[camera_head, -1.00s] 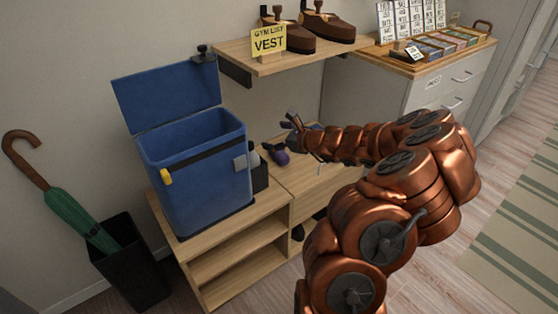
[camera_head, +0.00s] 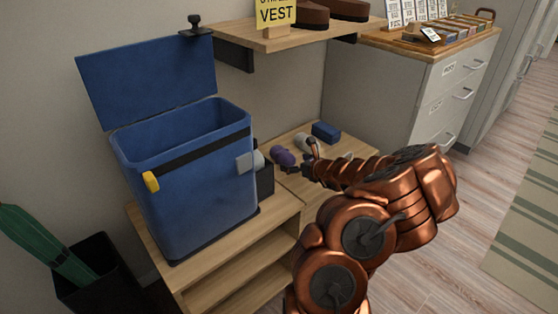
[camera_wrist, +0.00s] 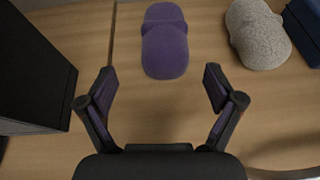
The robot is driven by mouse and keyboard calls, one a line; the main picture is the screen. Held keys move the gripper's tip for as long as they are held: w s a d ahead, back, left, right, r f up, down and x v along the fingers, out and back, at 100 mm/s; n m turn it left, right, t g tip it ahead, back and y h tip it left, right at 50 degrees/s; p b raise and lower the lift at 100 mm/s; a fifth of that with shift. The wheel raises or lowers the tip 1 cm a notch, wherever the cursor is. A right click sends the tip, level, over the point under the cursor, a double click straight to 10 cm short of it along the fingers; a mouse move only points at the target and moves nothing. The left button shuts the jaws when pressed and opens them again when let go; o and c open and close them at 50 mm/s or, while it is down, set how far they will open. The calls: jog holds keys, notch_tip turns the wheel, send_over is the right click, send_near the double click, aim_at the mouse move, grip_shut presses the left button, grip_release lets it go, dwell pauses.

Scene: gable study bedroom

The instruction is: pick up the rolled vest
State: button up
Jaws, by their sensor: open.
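A purple rounded bundle (camera_head: 282,157), which looks like the rolled vest, lies on the low wooden bench top right of the blue bin. In the wrist view the purple bundle (camera_wrist: 165,45) lies lengthwise, ahead of and roughly centred between my fingertips. My gripper (camera_wrist: 160,79) is open and empty, with its two dark fingers spread apart and a gap of bare wood between it and the bundle. In the head view my gripper (camera_head: 309,161) is beside the bundle's right side, partly hidden by my arm.
A pale grey speckled bundle (camera_wrist: 258,33) and a blue box (camera_head: 326,132) lie to the right. The open blue bin (camera_head: 190,190) stands left, with a dark box (camera_head: 265,180) beside it. A shelf (camera_head: 300,37) with shoes and a VEST sign (camera_head: 275,14) overhangs behind.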

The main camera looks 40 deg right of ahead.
aim_at(281, 155)
jog(key=shift+w+d+f+b, duration=0.2)
jog(key=shift+w+f+b, duration=0.1)
jog(key=shift+w, duration=0.2)
jog(key=shift+w+d+f+b, duration=0.2)
jog(key=shift+w+f, duration=0.1)
jog(key=shift+w, duration=0.2)
jog(key=b+x, duration=0.1)
jog(key=x, duration=0.3)
jog(key=shift+s+f+b, duration=0.1)
jog(key=shift+f+b, duration=0.1)
jog(key=shift+b, duration=0.2)
jog(key=shift+w+d, duration=0.1)
jog(key=shift+w, duration=0.35)
jog(key=shift+c, duration=0.4)
jog(key=c, duration=1)
